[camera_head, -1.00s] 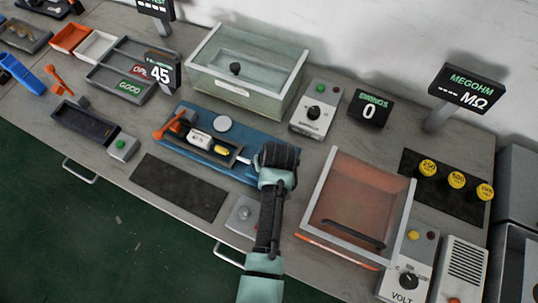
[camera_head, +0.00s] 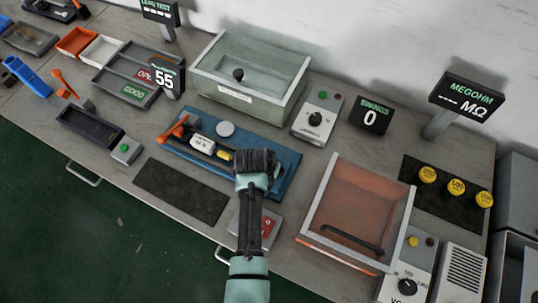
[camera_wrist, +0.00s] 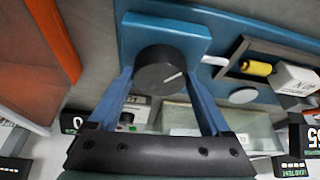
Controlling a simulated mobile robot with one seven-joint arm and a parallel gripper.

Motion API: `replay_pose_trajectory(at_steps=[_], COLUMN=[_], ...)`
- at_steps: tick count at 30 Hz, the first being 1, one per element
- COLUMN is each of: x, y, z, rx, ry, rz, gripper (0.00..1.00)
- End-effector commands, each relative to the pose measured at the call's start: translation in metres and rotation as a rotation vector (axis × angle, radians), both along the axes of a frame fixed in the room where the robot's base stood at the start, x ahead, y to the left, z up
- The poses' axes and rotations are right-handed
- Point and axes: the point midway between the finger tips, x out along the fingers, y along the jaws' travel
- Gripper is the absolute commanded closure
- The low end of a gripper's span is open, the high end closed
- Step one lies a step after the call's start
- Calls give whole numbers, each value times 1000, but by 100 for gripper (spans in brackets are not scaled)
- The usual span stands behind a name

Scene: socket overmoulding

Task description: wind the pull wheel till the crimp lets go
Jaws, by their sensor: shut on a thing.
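The pull wheel (camera_wrist: 160,70) is a round black knob with a white mark, on a blue block at the end of the blue pull fixture (camera_head: 285,185). In the wrist view my gripper (camera_wrist: 160,88) has its two blue fingers closed on opposite sides of the wheel. In the head view my gripper (camera_head: 258,172) covers the wheel. A yellow crimp piece (camera_wrist: 257,67) lies between a white rod and a white tagged block (camera_wrist: 294,78). The crimp also shows in the head view (camera_head: 224,155). The small display (camera_head: 165,78) reads 55.
An orange lever (camera_head: 174,130) stands at the fixture's left end. A clear tank (camera_head: 245,97) is behind, and an orange-tinted open box (camera_head: 345,215) is to the right. A small box with a red face (camera_head: 268,228) sits beside my arm. A dark mat (camera_head: 180,190) lies bare in front.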

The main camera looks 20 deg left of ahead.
Motion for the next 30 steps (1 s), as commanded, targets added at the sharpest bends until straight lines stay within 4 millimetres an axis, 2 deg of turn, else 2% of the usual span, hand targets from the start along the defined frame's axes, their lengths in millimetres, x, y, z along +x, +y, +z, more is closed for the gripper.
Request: replay_pose_trajectory(at_steps=[11,12,15,24,30], x=[1,1,1,-1,-8], y=[0,0,0,0,0], z=[1,1,1,3,21], rx=[2,2,2,1,2], ry=[-1,-1,-1,-1,-2], rz=[-5,-5,-5,-4,-5], gripper=[74,14,0,0,0])
